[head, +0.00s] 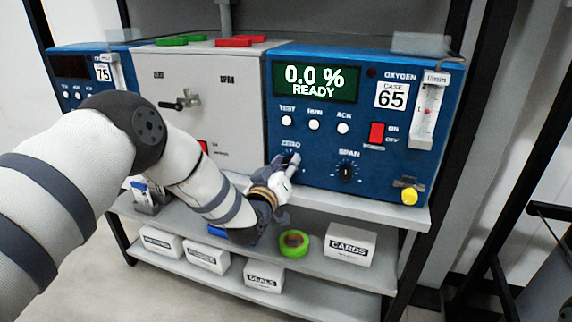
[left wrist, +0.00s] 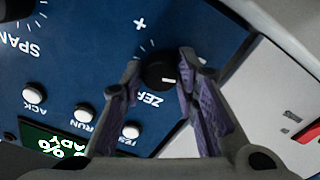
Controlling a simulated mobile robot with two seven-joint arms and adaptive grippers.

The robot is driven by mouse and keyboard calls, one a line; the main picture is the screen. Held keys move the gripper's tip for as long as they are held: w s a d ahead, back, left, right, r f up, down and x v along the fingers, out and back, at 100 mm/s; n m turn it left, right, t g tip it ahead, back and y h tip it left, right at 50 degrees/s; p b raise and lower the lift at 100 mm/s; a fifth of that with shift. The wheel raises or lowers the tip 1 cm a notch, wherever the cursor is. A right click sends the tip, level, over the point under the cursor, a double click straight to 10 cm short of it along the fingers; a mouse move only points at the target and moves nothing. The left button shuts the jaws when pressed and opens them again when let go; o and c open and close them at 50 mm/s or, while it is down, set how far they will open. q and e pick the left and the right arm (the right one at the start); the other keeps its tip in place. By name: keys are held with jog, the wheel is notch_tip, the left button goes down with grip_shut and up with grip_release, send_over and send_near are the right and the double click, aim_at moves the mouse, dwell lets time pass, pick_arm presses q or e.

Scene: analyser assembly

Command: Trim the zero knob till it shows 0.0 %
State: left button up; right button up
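The blue oxygen analyser (head: 330,125) carries the case label 65. Its display (head: 316,82) reads "0.0 %" and "READY". In the head view my left gripper (head: 290,165) is at the lower left of its panel, over the ZERO knob. The gripper hides that knob there. In the left wrist view the black ZERO knob (left wrist: 160,72) lies between the two fingertips of my left gripper (left wrist: 160,78). Narrow gaps show beside the knob, and the fingers look open around it. The SPAN knob (head: 346,172) is to the right. My right gripper is not in view.
A grey cabinet (head: 215,100) stands close to the left of the analyser, with another blue unit (head: 75,65) beyond. TEST, RUN and ACK buttons (head: 314,124) are above the knobs. A green tape roll (head: 294,243) and a CARDS box (head: 350,246) are on the shelf below.

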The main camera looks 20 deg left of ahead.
pick_arm(q)
jog(key=shift+o, duration=1.1)
jog(key=s, duration=1.2)
jog(key=shift+a, duration=0.2)
